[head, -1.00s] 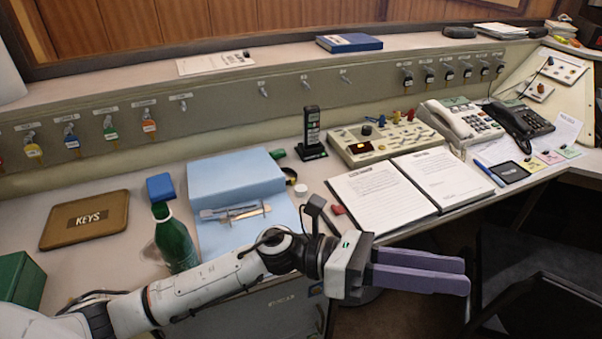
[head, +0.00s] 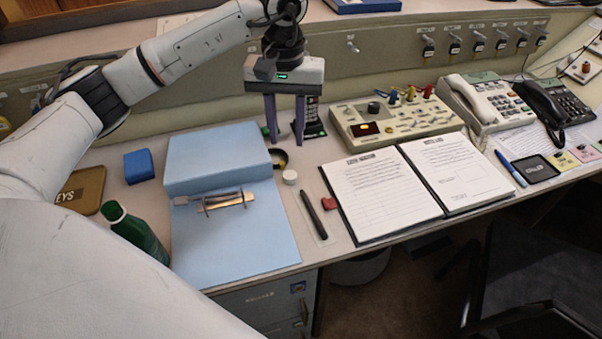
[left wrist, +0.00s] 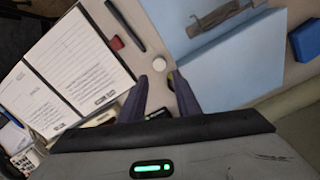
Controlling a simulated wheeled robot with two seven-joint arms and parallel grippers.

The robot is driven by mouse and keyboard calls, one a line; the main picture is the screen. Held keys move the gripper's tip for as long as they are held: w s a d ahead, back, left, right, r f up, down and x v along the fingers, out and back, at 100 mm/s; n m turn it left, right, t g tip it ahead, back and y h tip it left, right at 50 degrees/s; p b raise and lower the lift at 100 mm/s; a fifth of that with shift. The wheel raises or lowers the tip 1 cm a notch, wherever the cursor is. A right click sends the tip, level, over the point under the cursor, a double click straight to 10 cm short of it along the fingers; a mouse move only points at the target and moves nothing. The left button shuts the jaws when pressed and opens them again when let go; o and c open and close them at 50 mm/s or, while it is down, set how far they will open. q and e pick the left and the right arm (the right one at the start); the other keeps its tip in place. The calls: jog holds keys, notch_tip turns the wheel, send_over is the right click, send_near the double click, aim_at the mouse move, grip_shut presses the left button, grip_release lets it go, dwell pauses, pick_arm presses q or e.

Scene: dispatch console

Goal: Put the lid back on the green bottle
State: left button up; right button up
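The green bottle (head: 135,233) stands at the left front of the desk, partly hidden by my own arm. A small white round cap, which looks like the lid (head: 290,177), lies on the desk just right of the blue folder. It also shows in the left wrist view (left wrist: 158,64), just ahead of the fingertips. My left gripper (head: 285,140) points down above the desk, behind the cap in the head view. Its two purple fingers are apart with nothing between them. My right gripper is not in view.
A black roll (head: 279,158) is close behind the cap. A cordless handset (head: 312,118) stands beside the fingers. A pen (head: 314,213) and open binder (head: 375,195) lie to the right.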

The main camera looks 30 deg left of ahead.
pick_arm(q)
jog(key=w+f, duration=0.1)
send_over(290, 174)
jog(key=shift+d+f, duration=0.1)
jog(key=shift+f, duration=2.5)
jog(key=shift+f, duration=2.55)
jog(key=c, duration=0.7)
